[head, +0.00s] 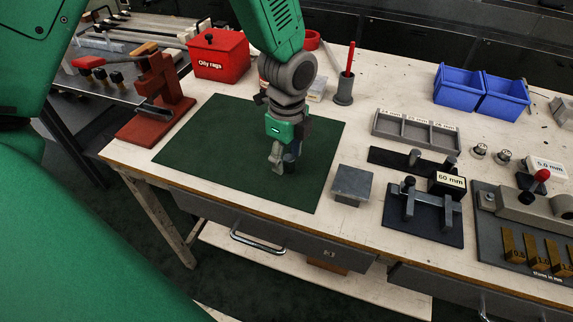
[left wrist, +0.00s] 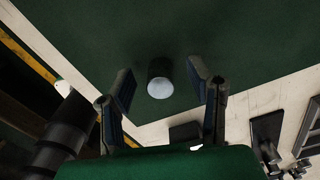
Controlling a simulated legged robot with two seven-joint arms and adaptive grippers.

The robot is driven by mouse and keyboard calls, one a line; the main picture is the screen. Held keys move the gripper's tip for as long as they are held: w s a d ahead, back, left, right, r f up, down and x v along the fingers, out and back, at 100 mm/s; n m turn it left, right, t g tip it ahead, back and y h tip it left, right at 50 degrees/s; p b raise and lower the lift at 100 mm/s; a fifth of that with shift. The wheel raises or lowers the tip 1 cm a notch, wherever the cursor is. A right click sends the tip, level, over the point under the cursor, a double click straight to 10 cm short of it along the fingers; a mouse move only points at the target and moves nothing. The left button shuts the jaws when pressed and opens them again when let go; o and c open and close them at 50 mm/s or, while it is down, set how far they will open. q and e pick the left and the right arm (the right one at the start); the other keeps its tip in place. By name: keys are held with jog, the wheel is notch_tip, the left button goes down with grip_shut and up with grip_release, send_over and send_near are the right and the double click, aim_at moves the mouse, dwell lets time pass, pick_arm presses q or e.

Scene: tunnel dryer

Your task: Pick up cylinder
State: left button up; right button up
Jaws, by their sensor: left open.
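A short dark cylinder with a pale end face (left wrist: 160,82) is on the green mat in the left wrist view, between the two fingers of my left gripper (left wrist: 163,92). The fingers are apart, one on each side, with a gap to the cylinder. In the head view my left gripper (head: 283,164) points down low over the green mat (head: 215,135). The cylinder cannot be clearly told from the fingers there. My right gripper is not in view.
A red "Oily rags" bin (head: 218,58) and a red-brown stand (head: 157,105) are behind and left. A grey block (head: 352,184), a black fixture (head: 424,215), a grey tray (head: 415,133) and blue bins (head: 458,90) are to the right. The mat's left part is clear.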

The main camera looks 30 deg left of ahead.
pick_arm(q)
jog(key=shift+d+f, duration=0.4)
jog(key=shift+f, duration=0.25)
jog(key=shift+d+r, duration=0.1)
jog(key=shift+d, duration=0.25)
jog(key=shift+a, duration=0.35)
jog(key=c, duration=0.8)
jog(key=shift+s+a, duration=0.1)
jog(key=shift+a, duration=0.25)
grip_shut()
